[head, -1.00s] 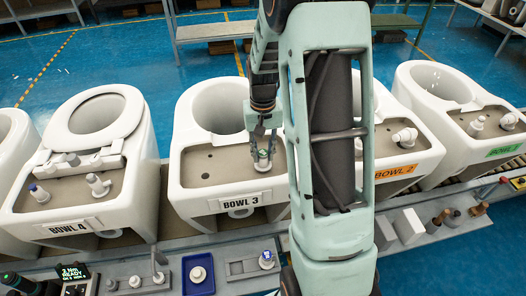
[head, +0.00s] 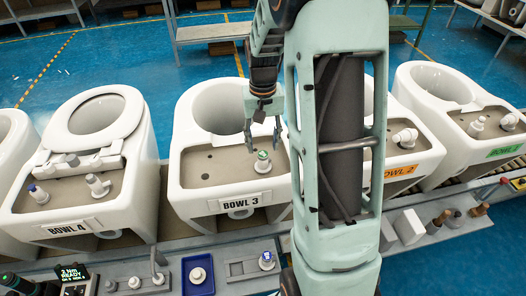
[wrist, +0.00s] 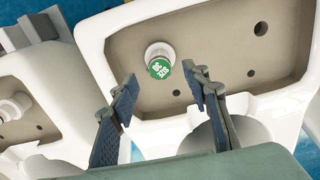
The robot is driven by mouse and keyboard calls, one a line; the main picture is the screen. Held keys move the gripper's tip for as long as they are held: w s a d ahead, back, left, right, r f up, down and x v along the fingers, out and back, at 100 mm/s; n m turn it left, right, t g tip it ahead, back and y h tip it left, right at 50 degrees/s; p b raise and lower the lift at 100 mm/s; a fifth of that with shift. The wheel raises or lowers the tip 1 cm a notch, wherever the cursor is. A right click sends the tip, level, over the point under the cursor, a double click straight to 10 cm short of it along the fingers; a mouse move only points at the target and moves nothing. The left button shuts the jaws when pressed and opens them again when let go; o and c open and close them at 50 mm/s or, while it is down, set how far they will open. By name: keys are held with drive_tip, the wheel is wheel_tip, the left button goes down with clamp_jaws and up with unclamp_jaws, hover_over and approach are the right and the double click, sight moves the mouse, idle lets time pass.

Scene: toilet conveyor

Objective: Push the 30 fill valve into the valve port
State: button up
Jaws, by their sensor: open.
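The 30 fill valve (head: 262,162) is a white fitting with a green top. It stands upright on the tan deck of Bowl 3 (head: 196,192), right of the small holes. In the wrist view the valve (wrist: 160,60) shows a green cap with upside-down lettering. The valve port is hidden beneath it, so I cannot tell how deep it sits. My gripper (head: 263,138) is open and empty just above the valve, with its fingers apart and clear of it. In the wrist view the fingertips of my gripper (wrist: 159,77) lie to either side of the cap's lower edge.
Bowl 4 (head: 35,215) stands left with its seat ring on, and Bowl 2 (head: 405,160) stands right, partly behind my arm. In front, a blue tray (head: 198,288) holds a white part, and another fitting (head: 266,260) stands on a grey fixture. Bowl 3's deck is clear left of the valve.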

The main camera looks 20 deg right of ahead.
sight(263, 154)
wheel_tip(263, 154, up, 7)
drive_tip(key=shift+r, duration=0.15)
